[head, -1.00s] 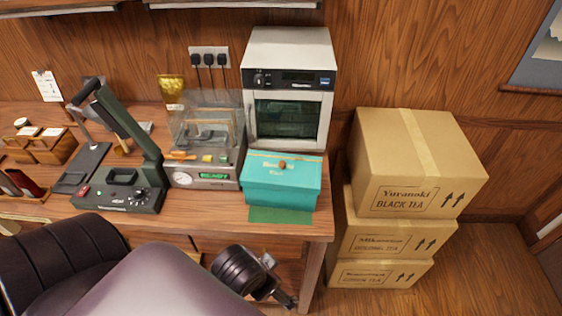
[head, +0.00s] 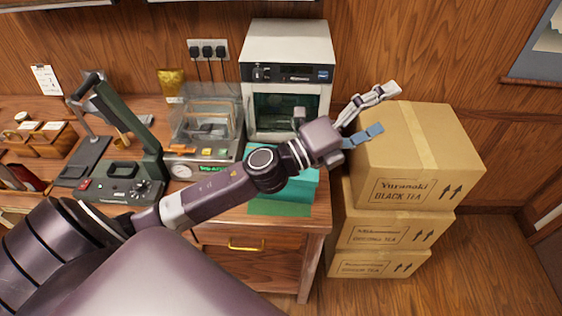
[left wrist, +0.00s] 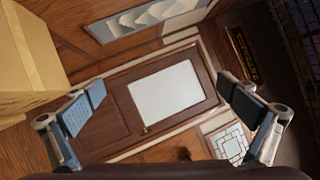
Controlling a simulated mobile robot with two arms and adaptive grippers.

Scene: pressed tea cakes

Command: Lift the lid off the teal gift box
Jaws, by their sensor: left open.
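The teal gift box (head: 294,190) stands on the counter's right end, in front of the small oven. My left forearm crosses in front of it and hides most of it, including most of its top and the lid's knob. My left gripper (head: 385,111) is open and empty, to the right of the box and above it, in front of the stacked cartons. In the left wrist view the open fingers (left wrist: 164,107) face a wall with a door, and the box is out of that view. My right gripper is not in view.
Stacked tea cartons (head: 412,160) stand on the floor right of the counter, close to my left gripper. A white oven (head: 287,50) stands behind the box. A vacuum sealer (head: 185,171) and a dark green press (head: 120,171) stand to its left.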

